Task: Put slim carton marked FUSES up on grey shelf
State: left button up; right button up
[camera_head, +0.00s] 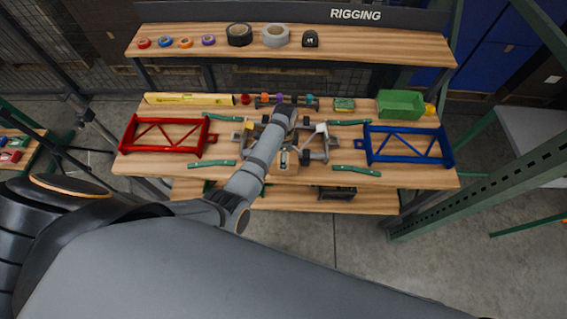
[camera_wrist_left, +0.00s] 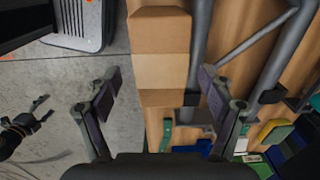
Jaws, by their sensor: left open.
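A slim brown carton (camera_wrist_left: 160,60) lies between the two spread fingers of my left gripper (camera_wrist_left: 157,100) in the left wrist view. The fingers are open, with a gap visible on the carton's left side. No FUSES lettering can be read. In the head view, part of a brown carton (camera_head: 284,169) shows at the bench's front middle, below my left gripper (camera_head: 284,157). A black gripper, apparently my right one (camera_wrist_left: 42,109), shows at the left wrist view's edge with its fingers apart. A grey flat surface (camera_head: 528,125), possibly the grey shelf, is at the far right.
The wooden bench holds a red frame (camera_head: 165,136), a blue frame (camera_head: 405,147) and a grey frame (camera_head: 320,142) around the carton. A green bin (camera_head: 401,104) and yellow level (camera_head: 188,99) stand behind. A green rack post (camera_head: 480,180) rises between bench and grey surface.

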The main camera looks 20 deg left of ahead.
pick_arm(q)
jog(key=f+b, duration=0.2)
jog(key=f, duration=0.1)
jog(key=shift+a+f+b, duration=0.15)
jog(key=shift+a+b, duration=0.05)
jog(key=shift+b, duration=0.2)
jog(key=shift+w, duration=0.1)
jog(key=shift+d, duration=0.1)
jog(key=shift+r, duration=0.2)
jog(key=c, duration=1.6)
jog(key=shift+c, duration=0.2)
jog(key=shift+r, duration=0.1)
